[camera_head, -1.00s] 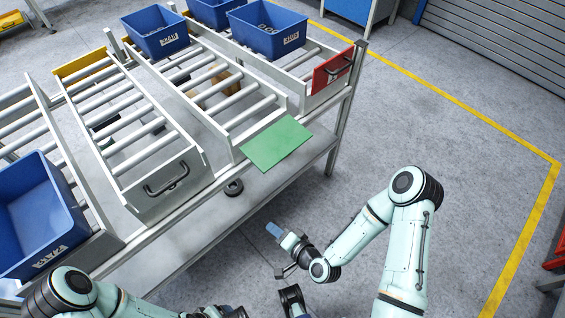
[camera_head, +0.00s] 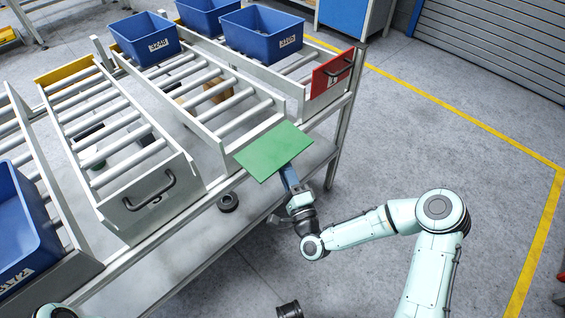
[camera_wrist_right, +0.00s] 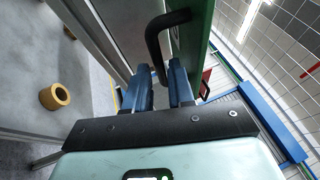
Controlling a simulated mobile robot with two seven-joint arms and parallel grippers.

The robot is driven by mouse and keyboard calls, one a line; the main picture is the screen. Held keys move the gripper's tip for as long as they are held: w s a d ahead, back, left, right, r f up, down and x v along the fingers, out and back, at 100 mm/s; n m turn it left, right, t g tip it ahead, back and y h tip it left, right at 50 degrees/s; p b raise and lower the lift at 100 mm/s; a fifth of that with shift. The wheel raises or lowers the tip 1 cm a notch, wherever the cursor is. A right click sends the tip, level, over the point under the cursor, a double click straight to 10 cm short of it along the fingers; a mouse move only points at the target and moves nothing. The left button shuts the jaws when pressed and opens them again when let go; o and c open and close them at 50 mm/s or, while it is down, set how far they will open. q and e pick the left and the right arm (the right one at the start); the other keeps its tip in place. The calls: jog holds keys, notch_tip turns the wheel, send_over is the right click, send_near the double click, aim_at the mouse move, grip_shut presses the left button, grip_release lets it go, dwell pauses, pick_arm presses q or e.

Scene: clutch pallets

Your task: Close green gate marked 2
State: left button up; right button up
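The green gate (camera_head: 274,150) is a flat panel at the front end of a roller lane, tilted outward and lowered. No number shows on its visible face. In the right wrist view the green panel (camera_wrist_right: 196,35) is seen edge-on, with a black bar handle (camera_wrist_right: 156,42) on its side. My right gripper (camera_head: 288,172) is beneath the gate's front edge. In the wrist view its two blue fingers (camera_wrist_right: 163,85) stand apart, with the handle's lower end near the gap between their tips. Whether they touch it is unclear. My left gripper's fingers are not visible.
A grey gate (camera_head: 150,200) with a black handle is upright to the left, and a red gate (camera_head: 332,72) is upright to the right. Blue bins (camera_head: 262,38) sit on the lanes. A brown roll (camera_wrist_right: 55,96) lies under the rollers. The floor (camera_head: 440,130) right of the rack is clear.

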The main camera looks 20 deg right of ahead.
jog(key=shift+x, duration=1.7)
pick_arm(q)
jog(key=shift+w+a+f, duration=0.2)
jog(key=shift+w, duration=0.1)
pick_arm(e)
grip_shut()
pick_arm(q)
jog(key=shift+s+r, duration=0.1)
